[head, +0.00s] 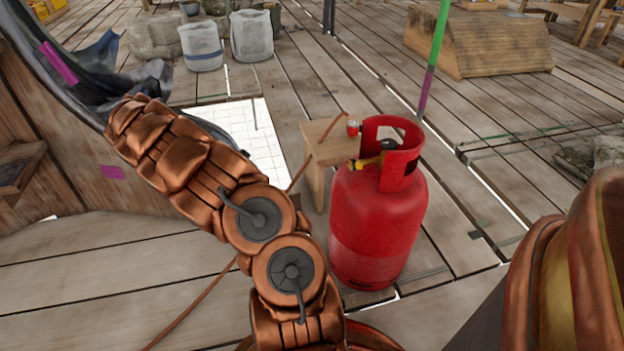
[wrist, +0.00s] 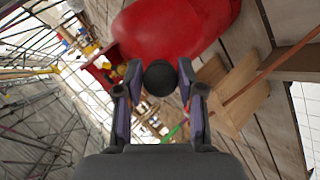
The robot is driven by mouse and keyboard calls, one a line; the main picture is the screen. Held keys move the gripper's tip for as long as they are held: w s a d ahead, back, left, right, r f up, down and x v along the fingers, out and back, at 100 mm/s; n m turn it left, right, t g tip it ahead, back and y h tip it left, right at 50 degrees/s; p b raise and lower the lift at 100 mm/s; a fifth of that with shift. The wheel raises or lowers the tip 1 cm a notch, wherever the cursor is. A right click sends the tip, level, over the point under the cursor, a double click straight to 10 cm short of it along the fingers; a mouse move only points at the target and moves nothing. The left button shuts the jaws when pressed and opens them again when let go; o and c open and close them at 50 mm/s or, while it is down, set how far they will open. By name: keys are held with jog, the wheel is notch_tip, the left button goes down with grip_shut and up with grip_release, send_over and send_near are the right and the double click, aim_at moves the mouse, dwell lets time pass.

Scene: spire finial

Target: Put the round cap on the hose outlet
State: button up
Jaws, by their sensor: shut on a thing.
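My gripper (wrist: 160,88) is shut on a dark round cap (wrist: 160,76), held between its fingertips in the wrist view. The gripper and cap do not show clearly in the head view. The red gas cylinder (head: 378,225) stands upright on the deck and also shows in the wrist view (wrist: 175,25). A yellow valve fitting (head: 366,162) with a black top sits inside its collar. A small red-and-white fitting (head: 353,128) is by the wooden stool top. I cannot tell which of these fittings is the hose outlet. The cap appears apart from them.
The wooden stool (head: 328,146) stands left of the cylinder, with a brown hose (head: 190,310) running past it across the deck. A green-and-purple pole (head: 434,60) rises behind. White buckets (head: 200,47) and a wooden block (head: 480,45) are farther back.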

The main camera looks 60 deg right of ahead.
jog(key=s+d+g+b, duration=0.1)
jog(key=s+d, duration=0.2)
jog(key=s, duration=0.1)
jog(key=s+d+m+g+h+b, duration=0.1)
jog(key=s+d, duration=0.3)
jog(key=s, duration=0.1)
jog(key=s+d+g+b, duration=0.1)
jog(key=s+d+g, duration=0.1)
jog(key=s+d, duration=0.1)
jog(key=shift+s+d+m+h, duration=0.4)
jog(key=shift+s, duration=0.4)
jog(key=shift+s+d+p, duration=0.75)
jog(key=shift+s+d, duration=1.15)
jog(key=shift+s, duration=0.2)
grip_shut()
jog(key=shift+s+a+f+b, duration=0.1)
jog(key=shift+f+b, duration=0.05)
jog(key=shift+b, duration=1.1)
jog(key=shift+s+d, duration=0.35)
jog(key=shift+s, duration=0.1)
